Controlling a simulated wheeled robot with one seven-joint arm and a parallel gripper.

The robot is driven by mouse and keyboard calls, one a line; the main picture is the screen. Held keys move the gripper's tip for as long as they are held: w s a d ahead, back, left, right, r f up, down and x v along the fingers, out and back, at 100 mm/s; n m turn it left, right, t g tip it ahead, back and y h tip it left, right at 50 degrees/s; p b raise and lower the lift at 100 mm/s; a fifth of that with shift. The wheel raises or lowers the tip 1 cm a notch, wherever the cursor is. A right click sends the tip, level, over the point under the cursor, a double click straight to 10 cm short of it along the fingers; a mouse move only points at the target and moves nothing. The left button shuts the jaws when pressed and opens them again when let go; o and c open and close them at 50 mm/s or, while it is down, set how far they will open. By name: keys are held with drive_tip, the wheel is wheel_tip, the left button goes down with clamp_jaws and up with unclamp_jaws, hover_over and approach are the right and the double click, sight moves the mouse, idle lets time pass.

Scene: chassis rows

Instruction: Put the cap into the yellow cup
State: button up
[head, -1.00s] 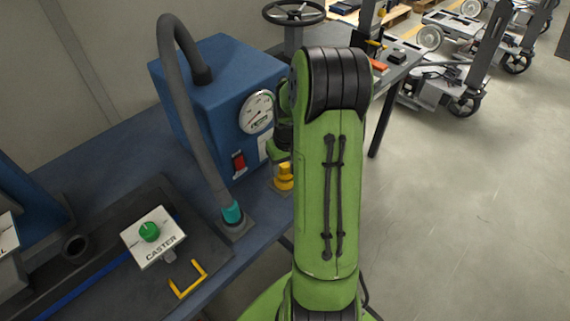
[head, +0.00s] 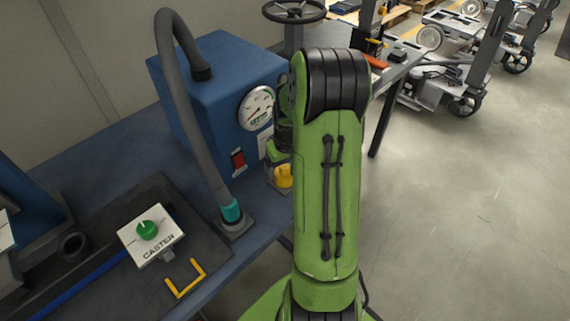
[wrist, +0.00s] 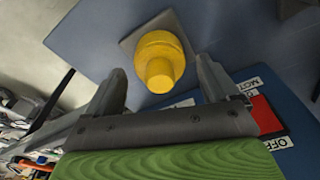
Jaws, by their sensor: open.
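A yellow stepped piece (wrist: 158,60), a wide round part with a narrower round knob, stands on a grey square plate (wrist: 128,45) in the wrist view. It also shows in the head view (head: 284,177), partly hidden by my gripper and arm. I cannot tell whether it is the cap, the cup or both together. My gripper (wrist: 160,68) is open, one finger to each side of the yellow piece in the wrist view, with a visible gap on both sides. No separate cap is clearly seen.
A blue machine (head: 215,95) with a gauge and red switch stands close beside the gripper. Its grey hose (head: 180,100) ends in a teal collar (head: 231,211). A CASTER sign (head: 151,235) and a yellow bracket (head: 186,278) are at the lower left.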

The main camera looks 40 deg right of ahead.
wheel_tip(320, 180, up, 16)
drive_tip(key=s+p, duration=0.1)
drive_tip(key=p, duration=0.3)
drive_tip(key=shift+s+a+f, duration=0.2)
drive_tip(key=shift+s+a, duration=0.15)
drive_tip(key=shift+s, duration=0.05)
drive_tip(key=s+a+r+n+t, duration=0.1)
drive_tip(key=s+a+r+n, duration=0.1)
drive_tip(key=a+r, duration=0.7)
drive_tip(key=s+a+n+t+p, duration=0.1)
drive_tip(key=s+a+t, duration=0.2)
drive_tip(key=s+a, duration=0.8)
drive_tip(key=shift+s+a+r+n+p, duration=0.2)
drive_tip(key=shift+s+a+n+p, duration=0.15)
drive_tip(key=shift+a, duration=0.9)
